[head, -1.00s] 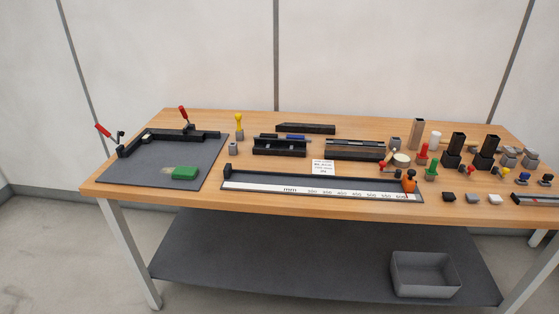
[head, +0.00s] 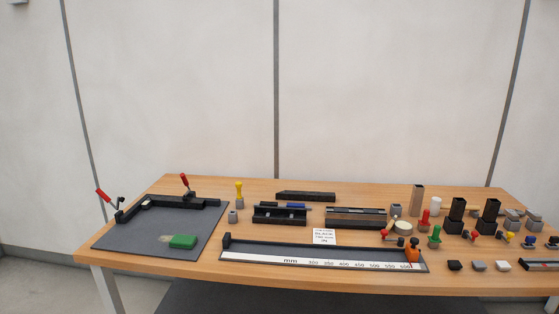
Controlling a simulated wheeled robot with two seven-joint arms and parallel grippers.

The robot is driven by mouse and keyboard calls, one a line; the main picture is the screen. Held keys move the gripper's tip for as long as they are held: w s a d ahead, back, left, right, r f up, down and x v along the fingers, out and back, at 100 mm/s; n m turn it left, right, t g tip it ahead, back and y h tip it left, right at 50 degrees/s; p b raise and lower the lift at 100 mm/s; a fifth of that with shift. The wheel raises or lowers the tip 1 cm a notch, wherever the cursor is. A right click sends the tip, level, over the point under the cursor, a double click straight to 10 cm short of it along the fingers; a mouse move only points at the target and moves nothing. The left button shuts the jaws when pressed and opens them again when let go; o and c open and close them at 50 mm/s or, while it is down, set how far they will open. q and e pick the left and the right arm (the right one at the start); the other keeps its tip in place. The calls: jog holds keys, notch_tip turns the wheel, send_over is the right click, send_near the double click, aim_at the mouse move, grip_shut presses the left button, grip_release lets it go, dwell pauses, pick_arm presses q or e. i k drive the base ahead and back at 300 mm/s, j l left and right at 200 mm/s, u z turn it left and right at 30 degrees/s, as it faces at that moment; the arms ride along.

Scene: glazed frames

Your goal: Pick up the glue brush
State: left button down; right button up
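No object can be made out for certain as the glue brush. A green block (head: 183,241) with a pale, bristle-like end lies on the dark grey mat (head: 130,240) at the left of the bench, and looks like a brush. A slim blue item (head: 296,206) lies along a black holder (head: 279,217) near the middle; its ends are too small to read. A short pale round pot or roll (head: 403,228) stands right of the middle, with an indistinct top. Neither of my grippers is in the head view.
The wooden bench (head: 160,270) carries a black corner frame with red-handled clamps (head: 184,182), a long mm ruler fixture (head: 320,262), a yellow-topped item (head: 239,190), and black blocks (head: 455,215) with colored knobs crowded at the right. A dark shelf (head: 300,298) lies below.

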aim_at(392, 222)
jog(key=z, duration=1.2)
jog(key=i+l, duration=0.95)
jog(key=k+l+z, duration=0.05)
jog(key=l, duration=0.1)
